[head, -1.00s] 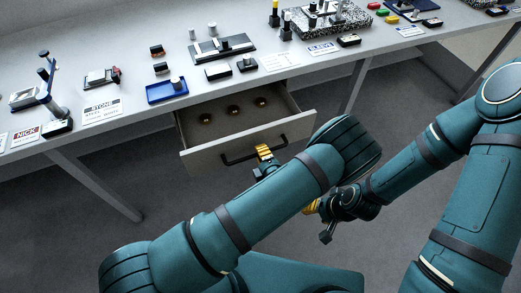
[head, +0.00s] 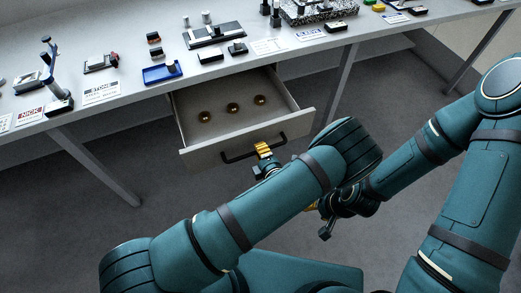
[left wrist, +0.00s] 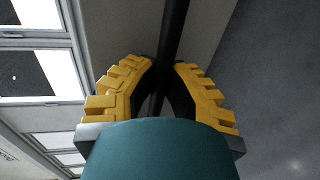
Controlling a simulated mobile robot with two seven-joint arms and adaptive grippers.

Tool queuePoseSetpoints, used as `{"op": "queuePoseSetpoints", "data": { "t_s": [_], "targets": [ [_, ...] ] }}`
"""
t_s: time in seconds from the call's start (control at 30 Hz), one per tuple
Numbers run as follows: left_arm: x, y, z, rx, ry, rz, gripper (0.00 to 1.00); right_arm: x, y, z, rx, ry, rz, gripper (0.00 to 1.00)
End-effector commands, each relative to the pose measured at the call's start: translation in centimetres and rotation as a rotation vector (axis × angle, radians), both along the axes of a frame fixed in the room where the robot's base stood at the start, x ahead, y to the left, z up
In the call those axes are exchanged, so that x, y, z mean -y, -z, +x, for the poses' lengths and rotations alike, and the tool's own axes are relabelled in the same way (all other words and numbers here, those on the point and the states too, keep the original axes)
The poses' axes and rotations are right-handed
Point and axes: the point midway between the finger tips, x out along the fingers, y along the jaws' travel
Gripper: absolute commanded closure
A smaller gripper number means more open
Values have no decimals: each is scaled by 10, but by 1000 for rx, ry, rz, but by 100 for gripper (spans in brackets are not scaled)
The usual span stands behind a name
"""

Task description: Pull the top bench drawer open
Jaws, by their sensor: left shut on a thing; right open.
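The top bench drawer (head: 186,140) is pulled out from under the bench, with its inside showing. In the left wrist view the dark handle (left wrist: 175,35) passes between the yellow fingers of my left gripper (left wrist: 165,80). My right gripper (head: 314,206) is low, behind my left arm and away from the drawer; its fingers are mostly hidden.
The bench top (head: 130,60) carries a blue tray (head: 161,74), a lettered card (head: 101,92), a dark plate with a block (head: 213,36) and several small tools. Bench legs (head: 95,165) stand left and right of the drawer. The floor in front is clear.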

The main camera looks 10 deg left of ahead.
Motion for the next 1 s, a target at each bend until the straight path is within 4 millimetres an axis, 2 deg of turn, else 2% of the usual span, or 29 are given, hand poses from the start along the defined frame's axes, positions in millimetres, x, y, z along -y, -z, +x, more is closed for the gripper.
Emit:
{"op": "queuePoseSetpoints", "data": {
  "t_s": [0.2, 0.3, 0.33, 0.67, 0.77, 0.93, 1.0],
  "targets": [
    [0, 0, 0, 1, -1, 1, 100, 0, 0, 0, 0, 0, 0, 53],
    [0, 0, 0, 1, -1, 1, 61, 0, 0, 0, 0, 0, 0, 53],
    [0, 0, 0, 1, -1, 1, 57, 0, 0, 0, 0, 0, 0, 53],
    [0, -3, 0, 1, 0, 0, 57, 0, 0, 0, 0, 0, 0, 53],
    [1, -12, 1, 3, 0, -1, 57, 0, 0, 0, 0, 0, 0, 53],
    [0, -42, 1, 7, -1, -3, 56, 0, 0, 0, 0, 0, 0, 53],
    [0, -56, 1, 8, -1, -2, 40, 0, 0, 0, 0, 0, 0, 53]
  ]
}}
